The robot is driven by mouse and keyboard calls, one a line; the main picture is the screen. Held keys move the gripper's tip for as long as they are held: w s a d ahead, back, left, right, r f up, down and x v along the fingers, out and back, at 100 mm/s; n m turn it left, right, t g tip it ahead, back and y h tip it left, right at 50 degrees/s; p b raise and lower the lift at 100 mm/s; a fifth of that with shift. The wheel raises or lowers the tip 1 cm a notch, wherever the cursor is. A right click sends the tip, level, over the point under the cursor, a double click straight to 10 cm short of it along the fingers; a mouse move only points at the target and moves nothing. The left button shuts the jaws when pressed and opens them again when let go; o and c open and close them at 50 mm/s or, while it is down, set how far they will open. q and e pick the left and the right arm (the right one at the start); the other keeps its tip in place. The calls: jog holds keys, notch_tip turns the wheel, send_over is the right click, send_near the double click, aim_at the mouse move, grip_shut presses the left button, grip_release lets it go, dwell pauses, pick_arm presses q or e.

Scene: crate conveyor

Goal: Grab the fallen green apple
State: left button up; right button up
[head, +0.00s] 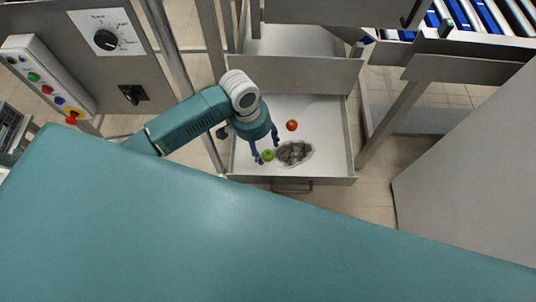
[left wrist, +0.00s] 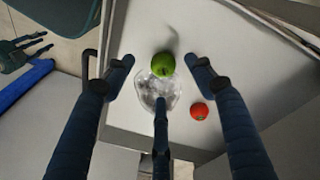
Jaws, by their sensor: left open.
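The green apple (head: 268,155) lies in an open drawer (head: 333,165), near the drawer's front side. In the left wrist view the green apple (left wrist: 163,65) sits between the spread fingertips. My left gripper (head: 259,147) is open above the drawer, its dark fingers pointing down close to the apple. In the left wrist view my left gripper (left wrist: 160,68) has two fingers on either side of the apple and a third below it in the picture. I cannot tell whether any finger touches the apple. My right gripper seems to show, small, at the left wrist view's upper left (left wrist: 28,45).
A clear bag or dish with grey contents (head: 294,153) lies right beside the apple. A red fruit (head: 291,125) lies farther back. The drawer walls surround them; a handle (head: 292,187) is at its front. A control panel (head: 108,40) stands at the upper left.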

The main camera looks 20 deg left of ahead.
aim_at(267, 153)
pick_arm(q)
jog(key=shift+w+d+f, duration=0.2)
jog(key=shift+f, duration=0.8)
jog(key=shift+w+d+f, duration=0.15)
jog(key=shift+d+f, duration=0.05)
jog(key=shift+f, duration=0.85)
jog(key=shift+w+d+f, duration=0.2)
jog(key=shift+f, duration=0.8)
jog(key=c, duration=1.1)
